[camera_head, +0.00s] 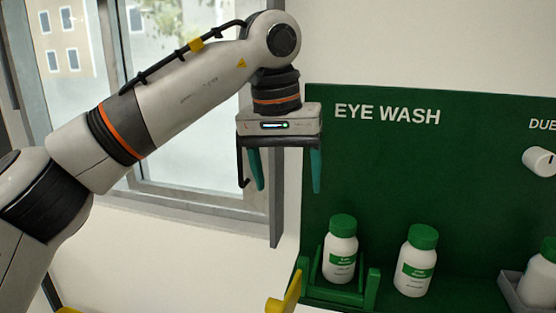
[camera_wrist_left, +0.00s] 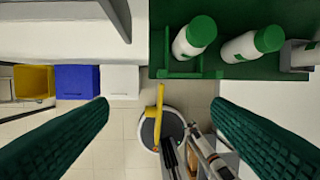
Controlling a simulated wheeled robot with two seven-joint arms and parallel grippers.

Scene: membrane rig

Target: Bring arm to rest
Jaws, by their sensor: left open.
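My left arm (camera_head: 175,100) comes in from the left and bends down at the wrist. Its gripper (camera_head: 288,187) hangs pointing down in front of the window edge, left of the green eye wash board. Its two green fingers are apart with nothing between them. My right gripper does not show in either view.
A green EYE WASH board (camera_head: 430,170) stands at right. One bottle (camera_head: 340,250) sits in a green holder (camera_head: 371,290); another bottle (camera_head: 415,262) stands beside it. A yellow part (camera_head: 285,297) juts out front. Yellow (camera_wrist_left: 34,80), blue (camera_wrist_left: 76,82) and white (camera_wrist_left: 119,80) bins stand below.

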